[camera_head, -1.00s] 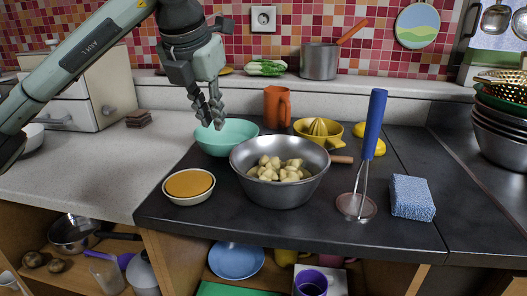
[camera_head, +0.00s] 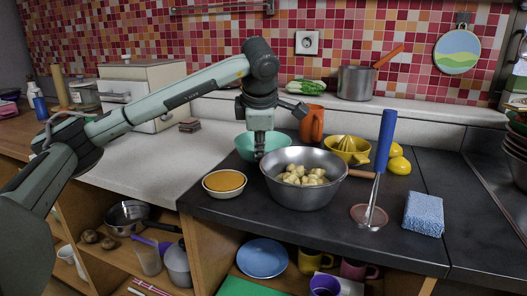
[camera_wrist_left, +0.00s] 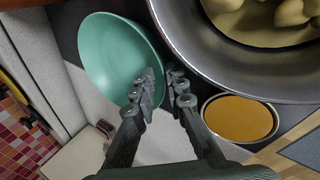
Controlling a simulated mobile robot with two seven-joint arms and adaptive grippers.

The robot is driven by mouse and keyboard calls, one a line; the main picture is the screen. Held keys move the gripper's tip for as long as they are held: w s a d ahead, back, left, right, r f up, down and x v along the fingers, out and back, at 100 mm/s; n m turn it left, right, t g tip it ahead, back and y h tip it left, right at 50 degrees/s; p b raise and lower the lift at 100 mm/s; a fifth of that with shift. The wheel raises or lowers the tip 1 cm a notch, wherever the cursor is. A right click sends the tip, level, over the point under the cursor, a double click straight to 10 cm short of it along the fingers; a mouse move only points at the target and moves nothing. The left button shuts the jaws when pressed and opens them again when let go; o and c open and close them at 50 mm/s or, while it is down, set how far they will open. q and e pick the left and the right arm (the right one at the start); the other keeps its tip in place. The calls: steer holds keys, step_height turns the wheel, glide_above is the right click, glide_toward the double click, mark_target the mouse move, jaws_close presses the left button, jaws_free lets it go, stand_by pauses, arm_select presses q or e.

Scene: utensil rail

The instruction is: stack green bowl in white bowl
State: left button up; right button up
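The green bowl (camera_head: 245,141) stands upright on the dark counter, behind the metal bowl and left of the orange mug. My left gripper (camera_head: 259,150) points down at its near side. In the left wrist view, the fingers (camera_wrist_left: 164,85) straddle the rim of the green bowl (camera_wrist_left: 112,60), one inside and one outside. A gap shows between them, so they look open. I cannot make out the white bowl now; my arm covers part of the left counter. My right gripper is not in view.
A metal bowl of potato pieces (camera_head: 283,191) stands close beside the green bowl. A small dish with orange filling (camera_head: 224,183) is in front. An orange mug (camera_head: 312,124), yellow juicer (camera_head: 347,149), blue-handled masher (camera_head: 380,165) and blue sponge (camera_head: 424,214) stand nearby.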

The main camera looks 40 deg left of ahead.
arm_select(q)
steer(key=x, duration=0.3)
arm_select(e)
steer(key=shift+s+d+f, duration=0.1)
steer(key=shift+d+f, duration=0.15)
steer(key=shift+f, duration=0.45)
arm_select(q)
steer(key=shift+c, duration=0.6)
jaws_close()
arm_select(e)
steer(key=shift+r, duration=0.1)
arm_select(q)
steer(key=shift+r, duration=0.1)
